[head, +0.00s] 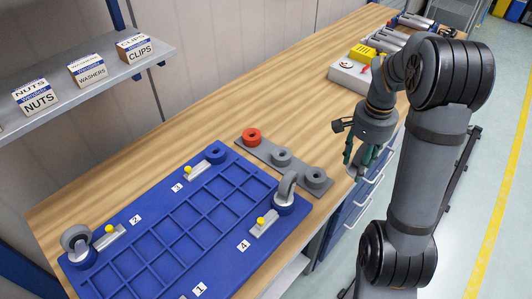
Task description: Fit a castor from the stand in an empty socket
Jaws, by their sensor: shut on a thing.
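My gripper (357,163) hangs at the bench's right edge, to the right of the grey stand (266,149), fingers pointing down. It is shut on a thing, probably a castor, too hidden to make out. The stand has a red ring (251,137) and two grey rings (281,156) (316,177); no wheel shows above them. The blue base (150,219) has a castor (75,238) upright in its left socket and another castor (288,185) in the right socket near label 4. The blue socket (215,153) near label 3 looks empty. The socket near label 1 is out of view.
Silver blocks with yellow knobs (261,221) stand beside the sockets. A grey box with a yellow top (362,54) stands behind my gripper. A shelf (85,85) with labelled boxes hangs at the left. Bare bench lies behind the stand.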

